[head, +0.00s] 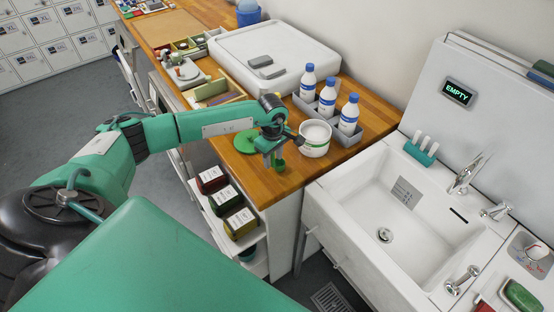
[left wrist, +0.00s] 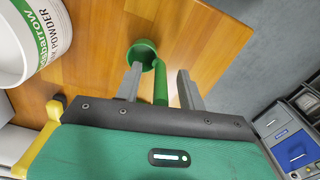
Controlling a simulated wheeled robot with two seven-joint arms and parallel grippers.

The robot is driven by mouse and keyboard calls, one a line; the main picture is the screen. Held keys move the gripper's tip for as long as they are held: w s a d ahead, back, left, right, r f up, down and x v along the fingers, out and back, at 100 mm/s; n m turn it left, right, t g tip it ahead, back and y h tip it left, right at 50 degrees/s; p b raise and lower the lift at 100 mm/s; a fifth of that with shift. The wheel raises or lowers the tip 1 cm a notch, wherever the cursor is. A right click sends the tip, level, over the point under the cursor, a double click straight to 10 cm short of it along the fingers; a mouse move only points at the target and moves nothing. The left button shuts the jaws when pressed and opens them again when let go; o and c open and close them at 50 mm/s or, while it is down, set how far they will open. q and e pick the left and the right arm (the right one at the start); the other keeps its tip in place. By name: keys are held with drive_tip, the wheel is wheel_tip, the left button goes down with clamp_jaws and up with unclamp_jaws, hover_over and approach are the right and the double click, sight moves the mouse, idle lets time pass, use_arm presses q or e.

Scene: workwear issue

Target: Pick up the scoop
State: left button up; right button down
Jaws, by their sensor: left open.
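The green scoop (left wrist: 142,52) lies on the wooden counter in the left wrist view, its round cup at the top and its handle running down toward my gripper. In the head view part of the scoop (head: 279,164) shows near the counter's front edge, partly hidden by my gripper. My left gripper (left wrist: 160,74) is open, with one finger on each side of the handle. The fingers look apart from the handle. The left gripper (head: 270,157) also shows low over the counter in the head view. My right gripper is not in view.
A white powder tub (head: 315,139) stands right beside my left gripper, with a green lid (head: 246,142) lying to the left. Behind the tub, white bottles with blue caps (head: 327,98) stand in a grey tray. A sink (head: 390,225) is to the right.

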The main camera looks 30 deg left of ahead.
use_arm(q)
drive_tip(key=shift+f, duration=0.7)
clamp_jaws()
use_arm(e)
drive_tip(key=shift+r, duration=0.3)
use_arm(q)
drive_tip(key=shift+r, duration=0.1)
